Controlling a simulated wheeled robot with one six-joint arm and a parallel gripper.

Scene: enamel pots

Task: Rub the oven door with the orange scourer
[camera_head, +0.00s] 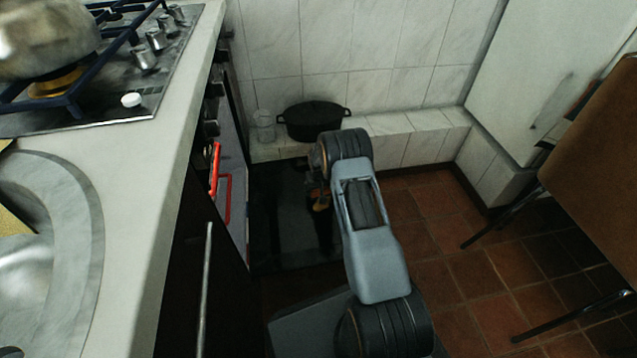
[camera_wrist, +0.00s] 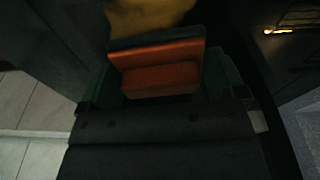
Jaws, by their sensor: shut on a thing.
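The orange scourer (camera_wrist: 160,78) sits in my gripper (camera_wrist: 160,85) in the wrist view, with a dark layer along its far edge. The gripper is shut on it, with dark greenish fingers at either side. In the head view my arm hides most of the gripper, and a small orange-brown patch shows beside the arm, too unclear to name. A dark glossy panel (camera_head: 275,225) lies low beside the oven front. It looks like the oven door folded down, but I cannot be sure. I cannot tell whether the scourer touches it.
The counter (camera_head: 150,200) with the gas hob (camera_head: 110,90) runs along the left. A red handle-like frame (camera_head: 225,200) sticks out below it. A black pot (camera_head: 313,121) and a glass jar (camera_head: 265,126) stand on the tiled ledge. A brown chair (camera_head: 595,170) is at right; tiled floor between is clear.

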